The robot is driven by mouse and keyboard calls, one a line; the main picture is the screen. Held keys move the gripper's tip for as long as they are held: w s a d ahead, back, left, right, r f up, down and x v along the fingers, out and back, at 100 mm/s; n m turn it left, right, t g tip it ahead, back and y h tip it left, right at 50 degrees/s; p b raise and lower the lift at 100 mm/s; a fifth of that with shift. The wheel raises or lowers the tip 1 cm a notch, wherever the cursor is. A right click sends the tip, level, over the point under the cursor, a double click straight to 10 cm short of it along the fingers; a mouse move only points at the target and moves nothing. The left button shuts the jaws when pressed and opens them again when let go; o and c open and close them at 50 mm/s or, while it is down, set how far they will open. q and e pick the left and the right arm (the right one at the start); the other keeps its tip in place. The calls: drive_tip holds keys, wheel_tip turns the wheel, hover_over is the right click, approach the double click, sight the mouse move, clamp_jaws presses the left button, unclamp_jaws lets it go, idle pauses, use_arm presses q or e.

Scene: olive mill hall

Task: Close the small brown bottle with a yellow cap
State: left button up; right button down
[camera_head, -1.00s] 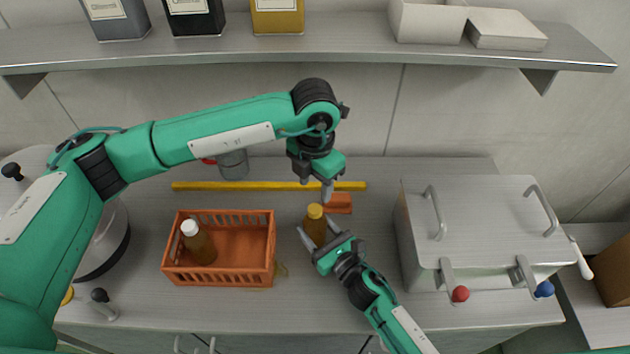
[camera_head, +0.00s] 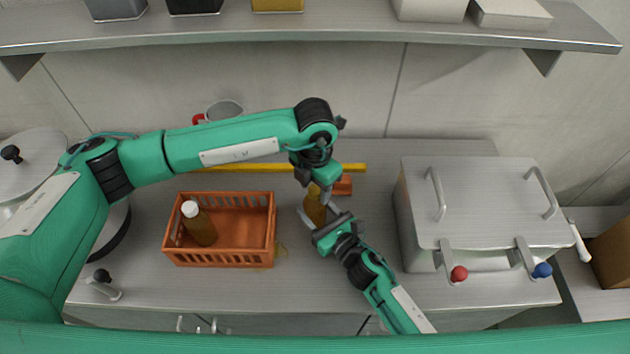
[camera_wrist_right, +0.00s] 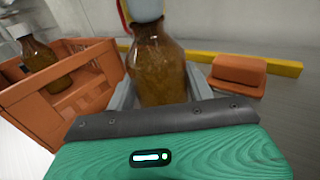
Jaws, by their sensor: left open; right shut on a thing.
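The small brown bottle (camera_head: 315,207) stands upright on the counter, right of the orange crate. My right gripper (camera_head: 319,214) is shut around its body, a finger on either side. In the right wrist view the bottle (camera_wrist_right: 160,72) sits between the fingers, amber and see-through.
The orange crate (camera_head: 218,259) holds another brown bottle with a white cap (camera_head: 198,225). An orange block (camera_head: 343,185) lies close behind the held bottle, near a yellow strip (camera_head: 352,168). A lidded metal box (camera_head: 485,200) stands right. A shelf (camera_head: 300,33) overhangs the back.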

use_arm(q)
drive_tip(key=c, duration=1)
drive_tip(key=o, duration=1.1)
drive_tip(key=shift+o, duration=0.2)
wheel_tip(320, 180, up, 12)
